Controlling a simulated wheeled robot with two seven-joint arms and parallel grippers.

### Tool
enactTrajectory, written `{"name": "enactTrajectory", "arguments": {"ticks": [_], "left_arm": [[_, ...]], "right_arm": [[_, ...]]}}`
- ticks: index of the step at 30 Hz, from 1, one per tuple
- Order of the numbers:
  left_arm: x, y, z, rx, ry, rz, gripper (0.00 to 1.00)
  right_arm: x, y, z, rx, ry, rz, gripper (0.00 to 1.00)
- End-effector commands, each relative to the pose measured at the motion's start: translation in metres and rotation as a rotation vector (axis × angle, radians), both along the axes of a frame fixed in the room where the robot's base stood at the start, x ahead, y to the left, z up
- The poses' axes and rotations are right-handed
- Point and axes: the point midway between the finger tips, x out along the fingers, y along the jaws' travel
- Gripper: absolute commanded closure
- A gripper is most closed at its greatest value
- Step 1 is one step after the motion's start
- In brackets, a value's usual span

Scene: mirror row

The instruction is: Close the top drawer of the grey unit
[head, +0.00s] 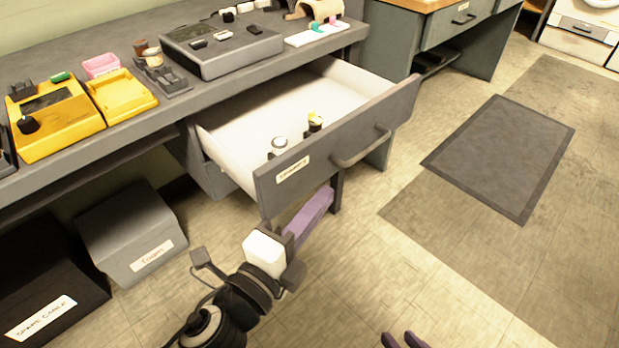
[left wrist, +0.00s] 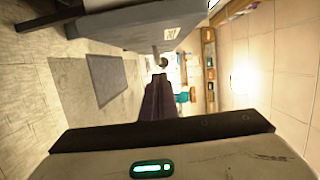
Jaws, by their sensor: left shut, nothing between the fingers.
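The top drawer of the grey unit is pulled well out. Its grey front (head: 335,155) bears a label and a bar handle (head: 362,148), and its white inside shows. In the left wrist view the drawer front (left wrist: 140,28) fills the top. My left gripper (head: 325,196), with purple fingers, is shut and empty. In the head view its tips appear just below the front's lower edge; contact cannot be told. It also shows in the left wrist view (left wrist: 160,82). My right gripper (head: 402,341) shows only two purple fingertips, apart, at the bottom edge.
Two small capped items (head: 279,146) (head: 315,122) stand in the drawer. Yellow devices (head: 58,122) and a grey box (head: 218,48) sit on the worktop. Labelled bins (head: 130,232) stand underneath at left. A dark mat (head: 500,155) lies on open floor at right.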

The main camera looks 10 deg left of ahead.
Motion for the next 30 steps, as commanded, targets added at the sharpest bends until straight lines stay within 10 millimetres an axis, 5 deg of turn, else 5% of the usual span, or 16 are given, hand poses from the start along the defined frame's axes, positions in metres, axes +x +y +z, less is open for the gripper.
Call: {"name": "enactTrajectory", "arguments": {"ticks": [4, 9, 30], "left_arm": [[0.027, -0.011, 0.001, 0.0, -0.004, 0.0, 1.0], [0.04, 0.013, -0.002, 0.005, -0.001, 0.001, 1.0], [0.05, 0.034, -0.001, 0.003, 0.001, 0.012, 1.0]], "right_arm": [[0.0, 0.0, -0.001, -0.001, 0.002, 0.0, 0.72], [0.0, 0.002, -0.006, 0.001, 0.011, 0.007, 0.72], [0.004, 0.004, -0.003, 0.001, 0.01, 0.015, 0.72]]}}
